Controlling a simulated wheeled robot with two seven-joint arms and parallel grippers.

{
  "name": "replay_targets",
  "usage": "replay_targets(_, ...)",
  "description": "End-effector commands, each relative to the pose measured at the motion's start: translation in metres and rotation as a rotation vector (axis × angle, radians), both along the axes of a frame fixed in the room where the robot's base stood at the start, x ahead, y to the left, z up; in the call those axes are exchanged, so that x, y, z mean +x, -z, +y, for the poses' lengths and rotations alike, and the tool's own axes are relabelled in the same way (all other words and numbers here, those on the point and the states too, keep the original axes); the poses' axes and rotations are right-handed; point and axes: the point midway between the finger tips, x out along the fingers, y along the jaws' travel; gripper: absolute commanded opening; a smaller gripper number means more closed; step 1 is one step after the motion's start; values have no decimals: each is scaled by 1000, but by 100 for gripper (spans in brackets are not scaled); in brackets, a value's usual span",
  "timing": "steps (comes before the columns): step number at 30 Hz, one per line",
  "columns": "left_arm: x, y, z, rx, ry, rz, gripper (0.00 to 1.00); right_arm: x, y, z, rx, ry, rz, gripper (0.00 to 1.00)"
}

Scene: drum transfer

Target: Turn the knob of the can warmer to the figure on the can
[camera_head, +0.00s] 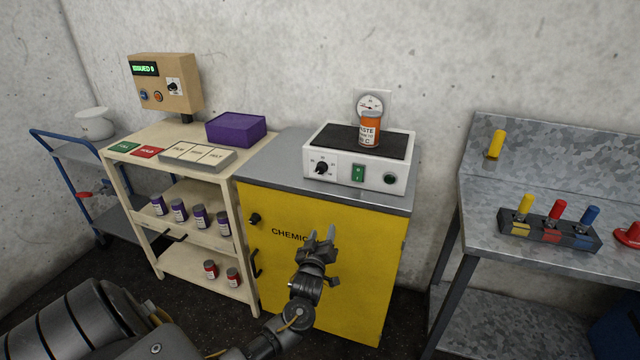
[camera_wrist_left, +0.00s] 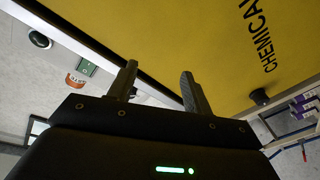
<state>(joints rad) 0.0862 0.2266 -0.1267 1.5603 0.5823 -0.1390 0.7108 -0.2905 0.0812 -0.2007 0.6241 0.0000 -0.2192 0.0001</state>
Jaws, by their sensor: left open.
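The can warmer (camera_head: 340,176) is a white box with a dark top, standing on the grey top of a yellow cabinet. Its black knob (camera_head: 321,168) is on the left of the front face, with small figures around it that are too small to read. An orange can (camera_head: 369,129) with a white label stands on the dark top; its figure cannot be read clearly. My left gripper (camera_head: 322,236) is open and empty, in front of the yellow cabinet door and below the warmer. Its two fingers show in the left wrist view (camera_wrist_left: 158,82). My right gripper is not in view.
The yellow cabinet (camera_head: 350,250) has black knobs on its left side. A cream shelf unit (camera_head: 240,265) with several cans stands to the left, with a purple box (camera_head: 236,129) on top. A metal bench (camera_head: 480,215) with coloured handles stands at the right.

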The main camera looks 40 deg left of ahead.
Motion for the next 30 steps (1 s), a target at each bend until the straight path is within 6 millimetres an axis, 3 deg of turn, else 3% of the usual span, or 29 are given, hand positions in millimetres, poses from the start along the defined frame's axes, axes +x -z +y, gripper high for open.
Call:
replay_targets(1, 4, -32, 6, -31, -18, -103, 50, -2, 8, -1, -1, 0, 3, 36)
replay_targets(3, 4, -69, 12, -70, -35, -212, 50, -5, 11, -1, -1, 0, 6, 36)
replay_targets(7, 0, -107, 19, -113, -51, -328, 50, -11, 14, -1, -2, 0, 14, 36)
replay_targets(17, 10, -118, 27, -122, -53, -355, 50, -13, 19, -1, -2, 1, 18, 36)
replay_targets(30, 71, -136, 67, -121, -53, -352, 50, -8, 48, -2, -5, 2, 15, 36)
